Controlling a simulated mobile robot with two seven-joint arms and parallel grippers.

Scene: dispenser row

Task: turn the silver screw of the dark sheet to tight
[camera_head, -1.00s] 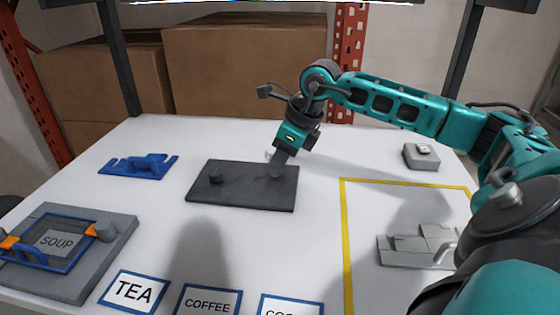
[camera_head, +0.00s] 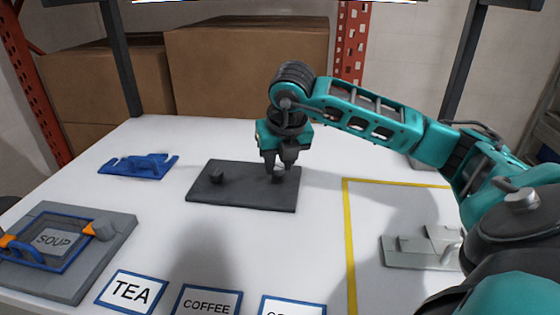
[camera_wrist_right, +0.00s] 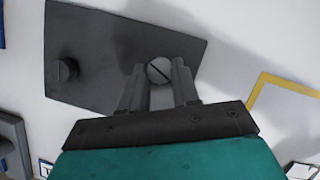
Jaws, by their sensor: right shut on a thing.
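The dark sheet (camera_head: 238,194) lies flat on the white table, a little left of the middle in the head view; it also shows in the right wrist view (camera_wrist_right: 112,62). The silver screw (camera_wrist_right: 159,71) has a round head with a slanting slot. It stands at the right part of the sheet. My right gripper (camera_head: 279,169) points down over it and is shut on the screw, one finger on each side. In the head view the fingers partly hide the screw. A dark knob (camera_head: 216,177) stands at the sheet's left side. My left gripper is not in view.
A blue rack (camera_head: 139,165) lies at the back left. A grey SOUP plate (camera_head: 118,228) with a blue frame is at the left. TEA (camera_head: 131,292) and COFFEE (camera_head: 208,302) cards lie in front. Yellow tape (camera_head: 348,240) and a light metal piece (camera_head: 410,256) are at the right.

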